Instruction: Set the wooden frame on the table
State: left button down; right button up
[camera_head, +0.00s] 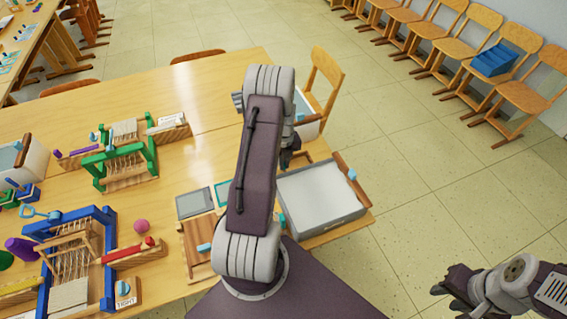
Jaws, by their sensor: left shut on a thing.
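My left arm rises through the middle of the view and bends over the table (188,91). Its gripper (290,152) is near the table's right end, by the grey tray, partly hidden behind my arm. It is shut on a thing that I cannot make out. I cannot pick out the wooden frame with certainty; a flat brown wooden piece (192,238) lies on the table left of my arm. My right gripper (447,291) is at lower right, over the floor and clear of the table; its opening is unclear.
A grey tray (348,222) with a white inside sits at the table's right edge. A green loom (152,158), a blue loom (107,262) and a pink ball (141,226) crowd the left. A chair (326,80) stands behind. Bare tabletop shows at the back.

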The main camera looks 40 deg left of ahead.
pick_arm(q)
jog(key=shift+f, duration=0.45)
dwell(0.4)
jog(key=c, duration=1.5)
grip_release()
jog(key=shift+o, duration=0.2)
notch_tip(320, 180, up, 9)
jog(key=shift+r, duration=0.1)
jog(key=shift+d, duration=0.1)
